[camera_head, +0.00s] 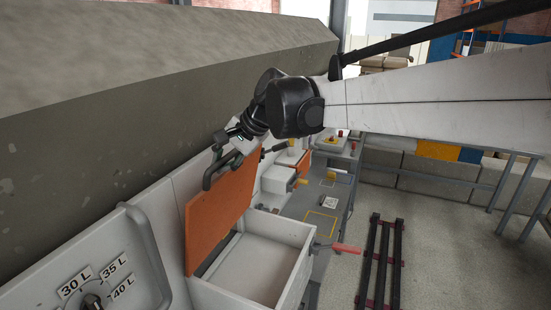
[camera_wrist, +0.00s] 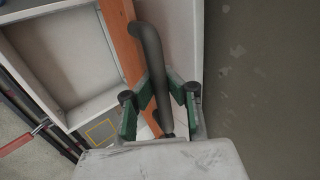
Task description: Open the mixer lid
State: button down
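The mixer lid (camera_head: 218,212) is an orange panel, raised to a steep, nearly upright angle above the left side of an open white box (camera_head: 262,268). Its dark curved handle (camera_head: 212,170) stands out at the upper part of the panel. In the wrist view the lid (camera_wrist: 121,38) shows as a narrow orange strip, and the handle (camera_wrist: 150,50) runs down between my fingers. My gripper (camera_head: 229,150) is at the handle. In the wrist view its green fingers (camera_wrist: 160,85) flank the handle closely and look shut on it. The exact contact is partly hidden.
A grey dial panel (camera_head: 90,275) is at the lower left. A large concrete-coloured body (camera_head: 130,90) rises behind the lid. A red lever (camera_head: 346,248) sticks out right of the box. Dark rails (camera_head: 382,265) lie on the floor; floor around them is clear.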

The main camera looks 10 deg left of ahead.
jog(key=shift+w+r, duration=0.15)
jog(key=shift+r, duration=0.05)
jog(key=c, duration=2)
grip_release()
jog(key=shift+d+r, duration=0.1)
jog(key=shift+d, duration=0.2)
jog(key=o, duration=0.3)
jog(key=shift+a, duration=0.2)
jog(key=v, duration=1.2)
jog(key=shift+d+f, duration=0.1)
jog(key=shift+f, duration=0.1)
jog(key=s+d+f+t+h+b, duration=0.2)
jog(key=s+d+f+b, duration=0.2)
jog(key=s+d+f, duration=0.3)
jog(key=s+d+f+n+t+h+b, duration=0.1)
jog(key=s+d+f+h+b, duration=0.2)
jog(key=d+f, duration=1.2)
jog(key=s+d+f+n+t+h+b, duration=0.1)
jog(key=s+d+f+b, duration=0.6)
jog(key=d, duration=0.8)
jog(key=shift+s+d+f+t+h, duration=0.1)
jog(key=shift+s+f+t+h, duration=0.3)
jog(key=shift+s+f, duration=0.7)
jog(key=shift+s+d+f+t+h, duration=0.1)
jog(key=shift+s+f+t+h, duration=0.3)
jog(key=shift+s+f, duration=0.65)
